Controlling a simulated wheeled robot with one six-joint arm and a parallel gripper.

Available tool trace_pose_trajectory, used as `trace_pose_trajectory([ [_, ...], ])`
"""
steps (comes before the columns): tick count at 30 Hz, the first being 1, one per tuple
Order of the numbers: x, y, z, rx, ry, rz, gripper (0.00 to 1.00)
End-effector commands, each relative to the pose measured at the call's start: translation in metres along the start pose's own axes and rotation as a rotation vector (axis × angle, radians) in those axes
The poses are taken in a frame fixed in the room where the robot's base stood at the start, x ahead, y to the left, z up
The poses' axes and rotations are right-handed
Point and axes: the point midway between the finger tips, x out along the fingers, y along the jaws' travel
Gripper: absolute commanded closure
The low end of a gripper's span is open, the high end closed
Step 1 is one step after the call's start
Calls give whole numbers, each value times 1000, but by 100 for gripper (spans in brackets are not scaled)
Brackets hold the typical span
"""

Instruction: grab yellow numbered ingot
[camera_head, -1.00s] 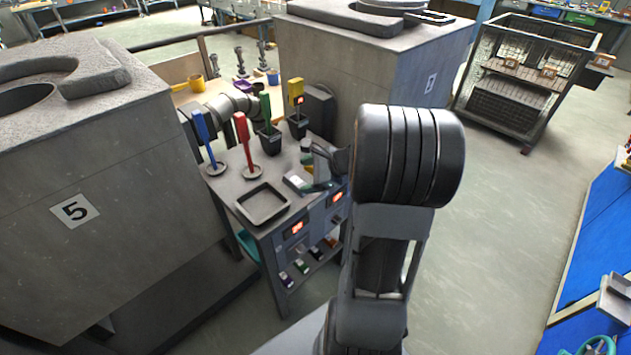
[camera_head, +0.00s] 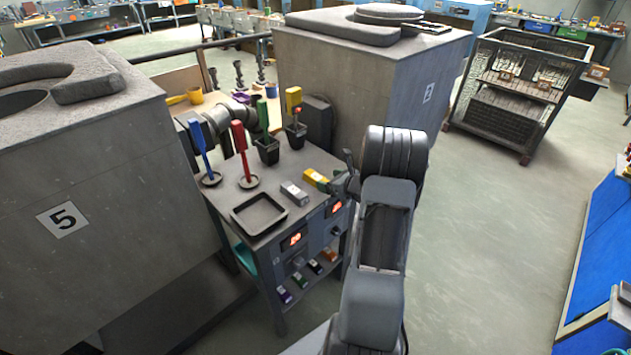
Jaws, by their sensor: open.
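A yellow ingot (camera_head: 315,177) lies on the top of the small grey cart, near its right edge. A number on it is too small to read. A grey ingot (camera_head: 293,193) with a light label lies just left of it. My gripper (camera_head: 336,180) is open at the right end of the yellow ingot, very close to it. Whether the fingers touch or straddle the ingot I cannot tell. My arm hides part of the cart's right side.
A dark tray (camera_head: 259,214) sits on the cart (camera_head: 246,240). Blue (camera_head: 199,143) and red (camera_head: 240,148) handled tools stand in dishes; dark cups hold green and yellow ones. Several ingots lie on the lower shelf. Large grey blocks flank the cart.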

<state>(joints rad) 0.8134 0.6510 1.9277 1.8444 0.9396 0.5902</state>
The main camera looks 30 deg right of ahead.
Motion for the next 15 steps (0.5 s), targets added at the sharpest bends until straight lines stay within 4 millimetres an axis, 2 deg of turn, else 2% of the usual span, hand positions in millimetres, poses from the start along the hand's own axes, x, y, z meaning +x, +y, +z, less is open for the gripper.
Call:
trace_pose_trajectory([
  [4, 10, 1, 1, -1, 1, 3, 25],
  [12, 45, 1, 1, -1, 1, 4, 25],
  [15, 52, 1, 1, -1, 0, 2, 25],
])
